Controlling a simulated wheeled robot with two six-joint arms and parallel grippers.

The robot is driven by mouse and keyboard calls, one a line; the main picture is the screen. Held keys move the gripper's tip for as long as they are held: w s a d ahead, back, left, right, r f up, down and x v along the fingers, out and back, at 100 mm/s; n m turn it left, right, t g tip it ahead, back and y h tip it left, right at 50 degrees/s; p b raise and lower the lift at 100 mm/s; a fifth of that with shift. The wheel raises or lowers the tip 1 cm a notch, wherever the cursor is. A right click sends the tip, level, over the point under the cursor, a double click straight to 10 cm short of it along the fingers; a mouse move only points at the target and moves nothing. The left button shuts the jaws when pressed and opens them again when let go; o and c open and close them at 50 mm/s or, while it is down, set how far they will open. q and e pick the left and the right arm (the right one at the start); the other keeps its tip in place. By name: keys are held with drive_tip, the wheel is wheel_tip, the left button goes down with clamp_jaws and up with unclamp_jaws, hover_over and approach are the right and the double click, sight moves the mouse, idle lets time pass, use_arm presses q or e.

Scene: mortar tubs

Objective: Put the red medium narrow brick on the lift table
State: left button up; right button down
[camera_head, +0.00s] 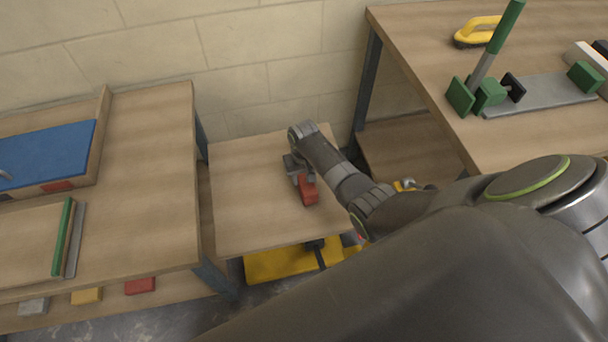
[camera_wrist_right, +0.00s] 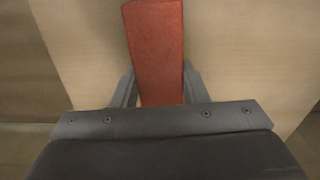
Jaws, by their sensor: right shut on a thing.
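The red medium narrow brick (camera_head: 308,190) is between the fingers of my right gripper (camera_head: 299,172), over the lift table. In the right wrist view the red brick (camera_wrist_right: 155,50) sticks out beyond the two grey fingers of the right gripper (camera_wrist_right: 158,88), which are shut on it. The lift table (camera_head: 250,215) has a wooden top and a yellow base, and stands between two workbenches. The brick is at or just above the table top; I cannot tell if it touches. My left gripper is not in view.
The left workbench (camera_head: 150,130) holds a blue-lidded box (camera_head: 50,155); grey, yellow and red bricks lie on its lower shelf. The right workbench (camera_head: 420,50) holds a green-handled tool (camera_head: 490,75) and a yellow-handled float (camera_head: 478,30). The left part of the lift table is clear.

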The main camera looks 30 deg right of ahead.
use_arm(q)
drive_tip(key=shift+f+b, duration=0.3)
use_arm(e)
drive_tip(key=shift+w+f, duration=0.1)
drive_tip(key=shift+f, duration=0.3)
drive_tip(key=c, duration=0.9)
unclamp_jaws()
drive_tip(key=shift+o, duration=0.7)
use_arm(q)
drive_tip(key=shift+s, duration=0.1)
use_arm(e)
wheel_tip(320, 180, up, 3)
drive_tip(key=shift+f+p, duration=0.1)
drive_tip(key=shift+p, duration=0.55)
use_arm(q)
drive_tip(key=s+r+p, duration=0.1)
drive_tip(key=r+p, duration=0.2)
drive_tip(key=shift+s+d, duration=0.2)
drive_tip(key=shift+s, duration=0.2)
use_arm(e)
wheel_tip(320, 180, up, 15)
drive_tip(key=shift+f, duration=0.15)
